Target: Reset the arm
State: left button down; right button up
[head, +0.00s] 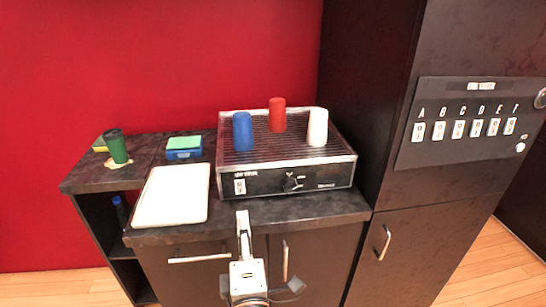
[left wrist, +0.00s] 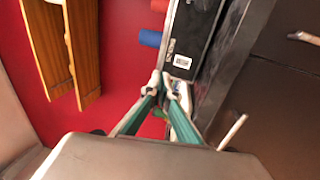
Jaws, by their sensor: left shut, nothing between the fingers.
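My left gripper (head: 241,218) is in front of the counter's front edge in the head view, below the laser marker. It holds nothing. In the left wrist view its two fingertips (left wrist: 164,83) meet at the centre, with green-lined fingers below them. The laser marker (head: 330,178) is a black and silver box with a dial and a ribbed top. My right gripper shows in neither view.
Blue (head: 242,132), red (head: 277,115) and white (head: 318,127) cylinders stand on the marker. A white tray (head: 172,195), a blue box (head: 184,154) and a green cylinder (head: 116,147) are left of it. A tall dark cabinet (head: 385,110) stands right.

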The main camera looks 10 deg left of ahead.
pick_arm(q)
jog(key=s+d+f+m+g+h, duration=0.1)
jog(key=s+f+m+h, duration=0.2)
jog(key=f+m+h, duration=0.6)
jog(key=s+d+f+m+g+h, duration=0.1)
jog(key=s+d+f+m+h, duration=0.15)
jog(key=f+m, duration=0.7)
jog(key=s+a+f+m+g+y, duration=0.1)
jog(key=s+a+f+m+g, duration=0.2)
jog(key=f, duration=0.4)
jog(key=s+a+f+m+g+y, duration=0.2)
jog(key=s+a+f+m+g, duration=0.1)
jog(key=s+a+f, duration=0.3)
notch_tip(320, 180, down, 2)
jog(key=shift+s+a+f+m, duration=0.25)
jog(key=shift+a+m, duration=0.3)
jog(key=shift+a, duration=0.45)
jog(key=shift+r, duration=0.1)
